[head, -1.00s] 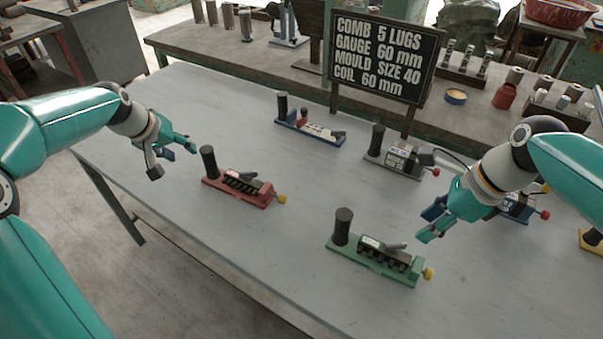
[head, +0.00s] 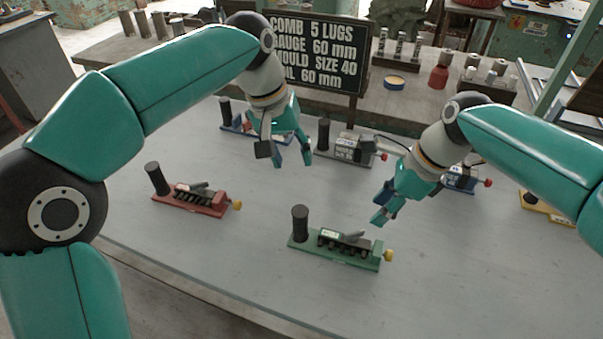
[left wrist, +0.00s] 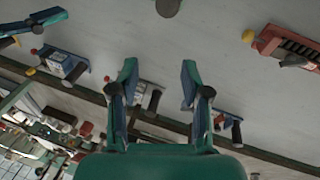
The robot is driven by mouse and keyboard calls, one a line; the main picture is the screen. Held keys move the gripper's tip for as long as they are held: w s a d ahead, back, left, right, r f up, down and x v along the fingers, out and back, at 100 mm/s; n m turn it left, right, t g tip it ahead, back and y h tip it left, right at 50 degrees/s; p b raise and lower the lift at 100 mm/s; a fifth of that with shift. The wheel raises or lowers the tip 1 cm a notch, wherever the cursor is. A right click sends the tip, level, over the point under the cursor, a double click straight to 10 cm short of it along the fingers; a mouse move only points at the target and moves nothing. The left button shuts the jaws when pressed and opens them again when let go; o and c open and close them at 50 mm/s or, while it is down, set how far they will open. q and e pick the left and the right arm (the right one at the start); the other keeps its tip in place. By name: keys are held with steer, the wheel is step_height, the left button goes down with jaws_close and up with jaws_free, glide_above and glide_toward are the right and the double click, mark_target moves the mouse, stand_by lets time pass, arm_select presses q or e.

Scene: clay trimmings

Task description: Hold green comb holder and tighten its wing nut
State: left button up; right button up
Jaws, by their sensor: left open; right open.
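The green comb holder (head: 330,256) lies on the table at the near middle in the head view. It has an upright black handle (head: 300,222) at its left end and a black toothed comb with a grey lever on top. Its yellow wing nut (head: 389,256) sits at its right end. My left gripper (head: 292,158) is open and empty above the table, behind the green holder. My right gripper (head: 380,216) is open and empty, above and behind the holder's right end. Neither gripper touches the holder. In the left wrist view, my left fingers (left wrist: 158,88) are apart with nothing gripped.
A red holder (head: 200,205) lies left of the green one. A grey holder (head: 345,153) and blue holders (head: 460,182) lie behind, and a yellow one (head: 540,203) at far right. A lettered sign (head: 320,60) stands at the back. The table (head: 250,275) is clear around the green holder.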

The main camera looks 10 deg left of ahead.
mark_target(300, 229)
arm_select(q)
steer(key=s+d+f+y, duration=0.1)
steer(key=s+d+f+g+y, duration=0.1)
steer(key=s+f, duration=0.1)
steer(key=shift+d+f, duration=0.1)
steer(key=shift+d, duration=0.1)
step_height(300, 229, down, 16)
steer(key=shift+w, duration=0.1)
stand_by(0.4)
